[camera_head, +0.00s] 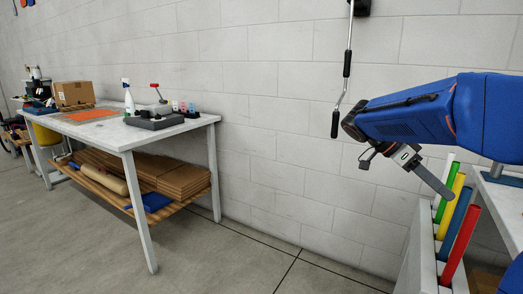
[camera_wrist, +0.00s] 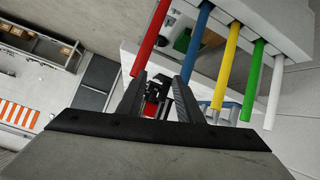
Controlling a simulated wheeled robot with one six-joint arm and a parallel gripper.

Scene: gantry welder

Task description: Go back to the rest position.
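My gripper (camera_head: 448,192) is at the end of my blue arm, on the right of the head view. It points down and to the right, close to a row of coloured rods. In the wrist view, its two dark fingers (camera_wrist: 159,80) stand apart with no held object between them. A small red and black thing shows in the gap, seemingly farther off. The red rod (camera_wrist: 152,38) and blue rod (camera_wrist: 196,38) pass near the fingertips in that picture. I cannot tell the exact distance between fingers and rods.
The white rack (camera_head: 418,250) holds upright rods: red (camera_head: 461,243), blue (camera_head: 453,222), yellow (camera_head: 451,205), green and white. A crank handle (camera_head: 347,65) hangs on the block wall beside my arm. A workbench (camera_head: 135,135) with tools stands left. The middle floor is clear.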

